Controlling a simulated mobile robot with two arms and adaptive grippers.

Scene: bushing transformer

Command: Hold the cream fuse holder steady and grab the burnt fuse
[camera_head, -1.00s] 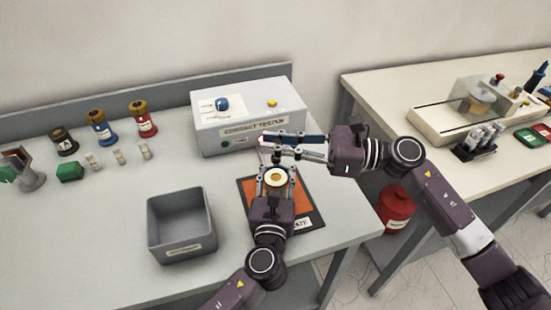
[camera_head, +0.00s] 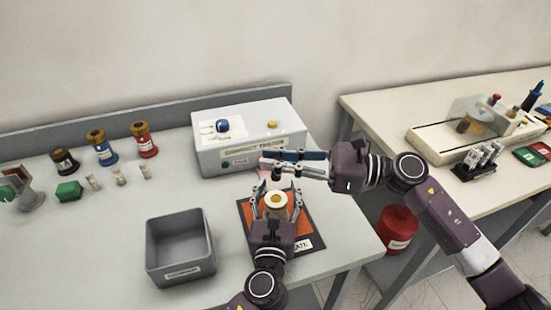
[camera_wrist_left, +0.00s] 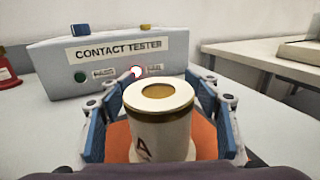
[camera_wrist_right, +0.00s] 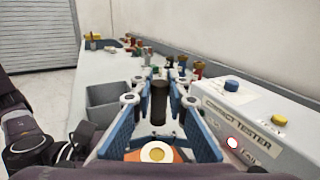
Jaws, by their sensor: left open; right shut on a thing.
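The cream fuse holder (camera_head: 276,200), with a gold ring around its open top, stands upright on an orange mat (camera_head: 247,212). In the left wrist view the holder (camera_wrist_left: 160,128) carries a dark letter on its front. My left gripper (camera_head: 275,196) is open, with one finger on each side of the holder and visible gaps. My right gripper (camera_head: 290,164) is shut on the burnt fuse (camera_wrist_right: 159,102), a dark cylinder, above and apart from the holder (camera_wrist_right: 156,155). Its lower end also shows in the head view (camera_head: 278,173).
The contact tester (camera_head: 250,140) stands close behind the grippers. An empty grey bin (camera_head: 180,272) is left of the mat. Several coloured holders (camera_head: 102,148), small fuses (camera_head: 119,176) and a green block (camera_head: 68,191) are at the left. A red canister (camera_head: 398,230) stands below.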

